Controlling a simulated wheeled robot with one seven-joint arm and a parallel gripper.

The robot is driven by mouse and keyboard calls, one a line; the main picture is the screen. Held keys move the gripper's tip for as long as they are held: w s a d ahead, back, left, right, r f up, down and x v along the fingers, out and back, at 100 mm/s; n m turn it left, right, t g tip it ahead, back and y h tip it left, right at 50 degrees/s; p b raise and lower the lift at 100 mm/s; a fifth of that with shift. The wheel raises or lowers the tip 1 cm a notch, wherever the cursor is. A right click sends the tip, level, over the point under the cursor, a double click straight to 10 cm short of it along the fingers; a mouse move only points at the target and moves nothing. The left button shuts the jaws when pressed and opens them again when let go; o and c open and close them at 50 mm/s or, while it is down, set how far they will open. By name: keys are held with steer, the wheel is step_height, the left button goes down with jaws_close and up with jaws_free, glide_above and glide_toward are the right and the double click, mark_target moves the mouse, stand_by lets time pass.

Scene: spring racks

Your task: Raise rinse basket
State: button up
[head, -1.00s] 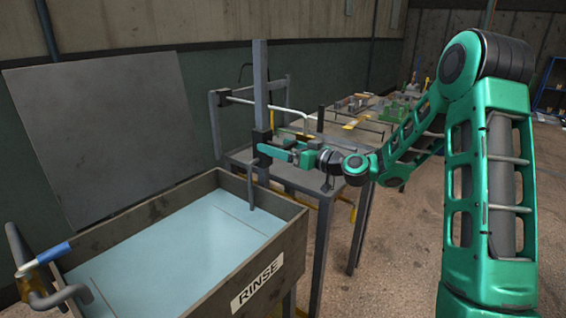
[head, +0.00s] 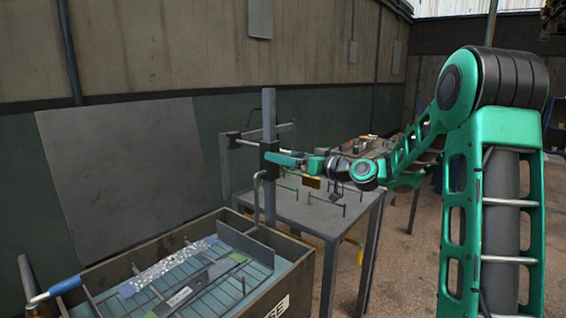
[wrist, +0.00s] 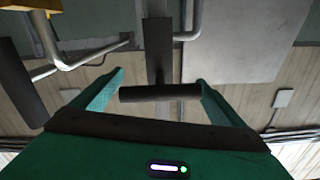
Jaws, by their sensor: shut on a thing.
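The rinse basket (head: 222,279), a wire rack bearing a speckled strip and grey parts, shows at the level of the pale blue liquid in the rinse tank (head: 308,262). A bent grey arm (head: 257,193) links it to a dark carriage (head: 270,153) on an upright post (head: 269,107). My gripper (head: 279,157) is at the carriage. In the wrist view, its green fingers are at the two ends of a dark handle bar (wrist: 160,93), shut on it. The near part of the basket is cut off by the frame's lower edge.
A grey metal table (head: 312,212) with small racks stands right behind the tank. A blue-handled lever (head: 62,286) is at the tank's left end. A large grey panel (head: 125,185) leans on the wall. Open floor lies to the right.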

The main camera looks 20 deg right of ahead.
steer(key=o, duration=1.2)
steer(key=shift+r, duration=0.25)
steer(key=shift+f, duration=0.1)
steer(key=shift+s+d, duration=0.1)
steer(key=v, duration=1)
steer(key=shift+s+d, duration=0.1)
steer(key=shift+d, duration=0.05)
